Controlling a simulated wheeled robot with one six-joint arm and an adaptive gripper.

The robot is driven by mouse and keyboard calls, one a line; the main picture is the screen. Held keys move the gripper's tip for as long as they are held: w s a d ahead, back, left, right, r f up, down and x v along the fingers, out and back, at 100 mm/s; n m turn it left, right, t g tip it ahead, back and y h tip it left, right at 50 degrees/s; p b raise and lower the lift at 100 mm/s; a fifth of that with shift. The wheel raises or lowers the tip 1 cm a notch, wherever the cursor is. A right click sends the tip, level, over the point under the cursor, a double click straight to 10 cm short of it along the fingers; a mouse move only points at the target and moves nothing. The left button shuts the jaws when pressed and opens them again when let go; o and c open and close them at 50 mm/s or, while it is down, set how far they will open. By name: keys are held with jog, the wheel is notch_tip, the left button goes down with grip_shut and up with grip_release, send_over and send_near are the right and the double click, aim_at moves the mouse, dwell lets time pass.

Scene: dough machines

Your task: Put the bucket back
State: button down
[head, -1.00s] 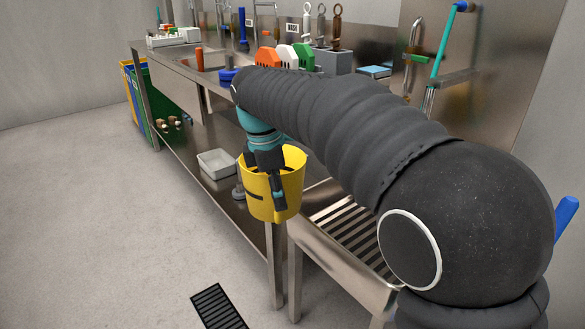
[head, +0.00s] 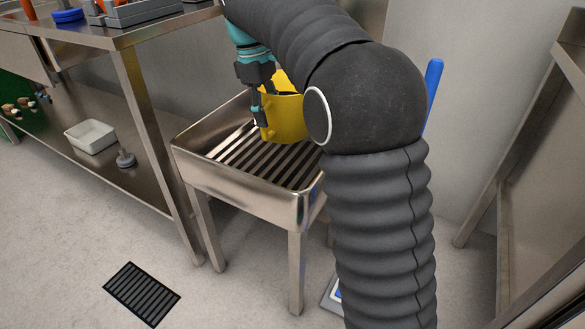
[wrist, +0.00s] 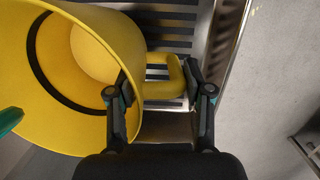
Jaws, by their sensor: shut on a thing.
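The yellow bucket (head: 285,118) is over the slatted grate of the low steel basin (head: 240,190), partly hidden by my arm in the head view. I cannot tell whether its bottom touches the grate. My gripper (head: 259,100) points down at the bucket's left side. In the wrist view the bucket (wrist: 65,70) fills the left, with its open mouth and a dark ring line inside. A yellow loop handle (wrist: 165,85) sticks out between the fingers of my gripper (wrist: 158,88), which is shut on the bucket at this handle side.
A steel counter (head: 120,35) with a lower shelf stands left of the basin; a white tub (head: 90,136) sits on that shelf. A floor drain (head: 142,294) lies in front. A blue handle (head: 433,90) stands behind my arm. A steel frame is at right.

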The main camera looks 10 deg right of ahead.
jog(key=shift+w+d+f, duration=0.15)
jog(key=shift+d+f, duration=0.05)
jog(key=shift+d, duration=0.35)
notch_tip(320, 180, down, 10)
jog(key=b, duration=0.2)
jog(key=shift+d+m+b, duration=0.2)
jog(key=shift+m+b, duration=0.1)
jog(key=shift+c, duration=2.3)
grip_release()
jog(key=shift+f, duration=0.1)
